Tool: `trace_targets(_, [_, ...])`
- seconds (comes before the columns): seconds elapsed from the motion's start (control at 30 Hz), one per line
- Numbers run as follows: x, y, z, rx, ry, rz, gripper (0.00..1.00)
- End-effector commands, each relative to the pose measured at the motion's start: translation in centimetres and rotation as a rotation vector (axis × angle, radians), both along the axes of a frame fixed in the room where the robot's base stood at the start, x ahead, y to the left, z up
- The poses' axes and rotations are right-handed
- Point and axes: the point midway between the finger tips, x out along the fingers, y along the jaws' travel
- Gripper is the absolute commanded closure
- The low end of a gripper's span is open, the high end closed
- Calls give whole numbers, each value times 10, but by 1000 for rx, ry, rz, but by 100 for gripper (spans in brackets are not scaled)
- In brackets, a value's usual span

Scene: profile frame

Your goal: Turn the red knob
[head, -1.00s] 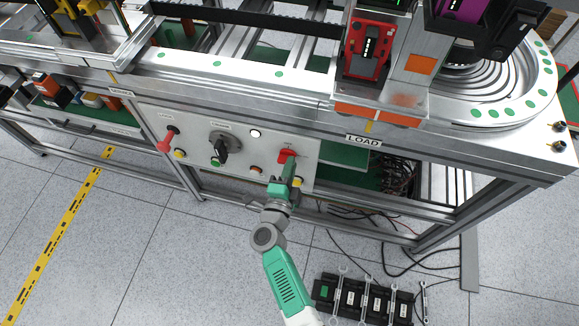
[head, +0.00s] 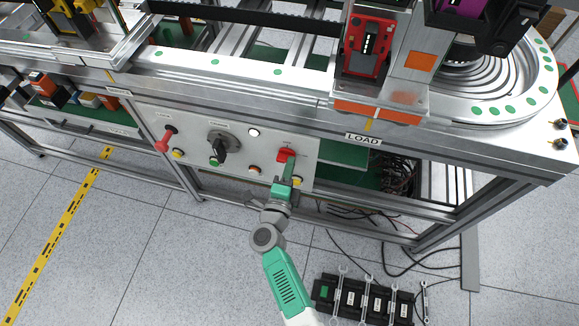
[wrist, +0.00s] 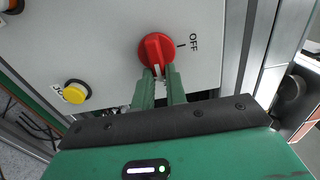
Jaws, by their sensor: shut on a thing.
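The red knob (head: 286,154) is on the right part of the grey control panel in the head view. In the wrist view the red knob (wrist: 155,47) is round with a raised grip bar, and a white mark shows at the bar's lower end. The word OFF is printed to its right. My gripper (wrist: 158,71) is shut on the lower end of the knob's bar, with one green finger on each side. In the head view my gripper (head: 287,166) reaches up to the knob from below and partly covers it.
A yellow button (wrist: 76,92) is at the lower left in the wrist view. The panel also holds a black rotary switch (head: 220,146), a red lever-like part (head: 166,139) and several buttons. The conveyor's metal edge (head: 240,98) runs above; a black tool tray (head: 365,300) lies on the floor.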

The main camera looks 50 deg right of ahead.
Motion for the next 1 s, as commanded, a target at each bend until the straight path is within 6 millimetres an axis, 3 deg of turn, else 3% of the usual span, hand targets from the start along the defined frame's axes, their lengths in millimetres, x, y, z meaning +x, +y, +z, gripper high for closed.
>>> trace_targets(0.03, [0, 0, 0, 0, -1, 0, 100])
trace_targets(0.07, [0, 0, 0, 0, -1, 0, 84])
trace_targets(0.17, [0, 0, 0, 0, -1, 0, 65])
trace_targets(0.47, [-1, 3, 1, 0, 1, 1, 65])
trace_targets(0.8, [-31, 57, 3, 0, 2, 4, 65])
trace_targets(1.0, [-38, 69, 1, 0, 0, 1, 65])
